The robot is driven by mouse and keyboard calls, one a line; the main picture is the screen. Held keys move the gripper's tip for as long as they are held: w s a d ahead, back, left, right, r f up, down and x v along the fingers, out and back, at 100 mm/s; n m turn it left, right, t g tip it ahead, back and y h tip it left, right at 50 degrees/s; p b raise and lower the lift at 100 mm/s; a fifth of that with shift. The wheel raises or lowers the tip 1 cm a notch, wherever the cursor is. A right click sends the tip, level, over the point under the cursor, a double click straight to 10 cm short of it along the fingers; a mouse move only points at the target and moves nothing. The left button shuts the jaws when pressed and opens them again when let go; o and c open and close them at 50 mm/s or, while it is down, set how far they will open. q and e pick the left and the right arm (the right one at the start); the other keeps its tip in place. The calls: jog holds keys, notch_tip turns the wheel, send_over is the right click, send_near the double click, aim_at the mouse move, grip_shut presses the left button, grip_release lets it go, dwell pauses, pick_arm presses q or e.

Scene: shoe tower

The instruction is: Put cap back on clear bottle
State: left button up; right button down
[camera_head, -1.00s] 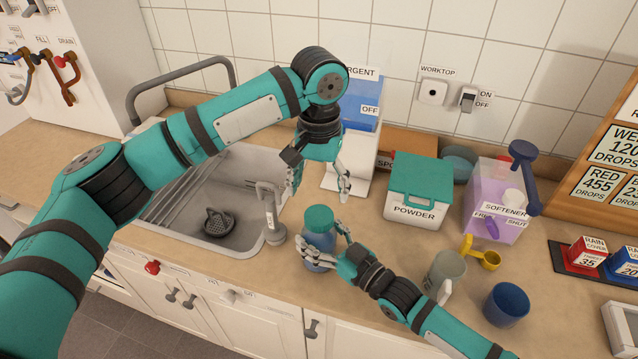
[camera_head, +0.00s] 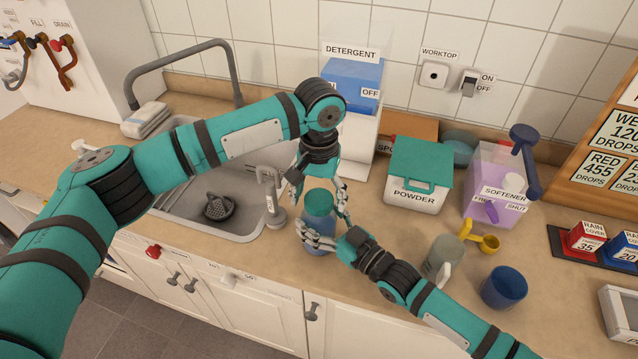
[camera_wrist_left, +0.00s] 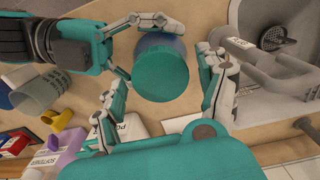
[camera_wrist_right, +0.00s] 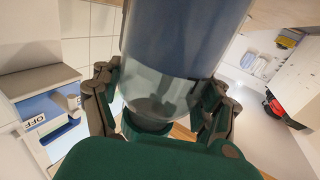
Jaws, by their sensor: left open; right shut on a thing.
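The bottle (camera_head: 319,232) stands upright at the counter's front edge, with a blue lower body and a clear upper part in the right wrist view (camera_wrist_right: 175,90). A teal cap (camera_head: 319,201) sits at its top; whether it is seated tight, I cannot tell. My right gripper (camera_head: 323,237) is shut around the bottle's body from the right. My left gripper (camera_head: 318,205) points down from above, open, with a finger on either side of the cap. In the left wrist view, the round cap (camera_wrist_left: 161,75) lies between the spread fingers and hides most of the bottle.
The sink (camera_head: 222,195) and a grey tap-like fitting (camera_head: 272,200) are to the left. The detergent dispenser (camera_head: 352,85) is behind.

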pick_arm(q)
jog(key=shift+f, duration=0.2)
jog(key=c, duration=1.2)
jog(key=m, duration=0.3)
jog(key=shift+m, duration=0.4)
jog(key=shift+c, duration=0.2)
jog(key=m, duration=0.4)
jog(key=o, duration=1.4)
jog(key=shift+c, duration=0.2)
